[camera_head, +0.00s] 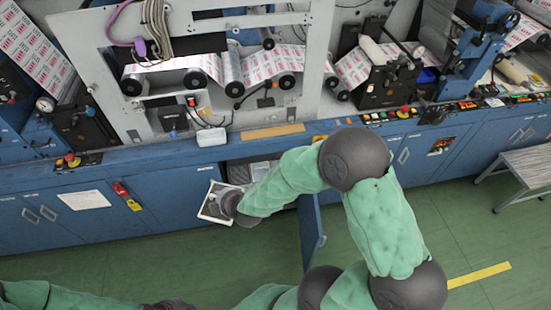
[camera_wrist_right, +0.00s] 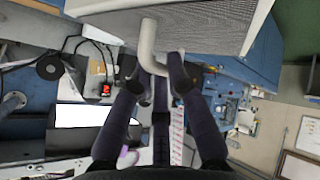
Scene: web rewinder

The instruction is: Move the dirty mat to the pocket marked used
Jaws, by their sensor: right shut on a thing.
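A pale-rimmed flat piece with a dark, smudged face (camera_head: 210,209), apparently the dirty mat, is tilted in front of the open cabinet. My right gripper (camera_head: 228,204) is at its right side, partly hidden by my wrist. In the right wrist view my right gripper (camera_wrist_right: 158,75) is shut on a pale curved handle (camera_wrist_right: 148,42). The handle joins a light grey speckled panel (camera_wrist_right: 205,30), apparently the same piece. No marking reading "used" is legible, so I cannot tell which pocket that is.
The blue cabinet's open door (camera_head: 312,232) stands out into the room right of the opening. Grey items (camera_head: 240,172) show inside. The rewinder's counter (camera_head: 300,138) runs above. A small grey table (camera_head: 525,166) is at the right. Green floor (camera_head: 175,262) in front is clear.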

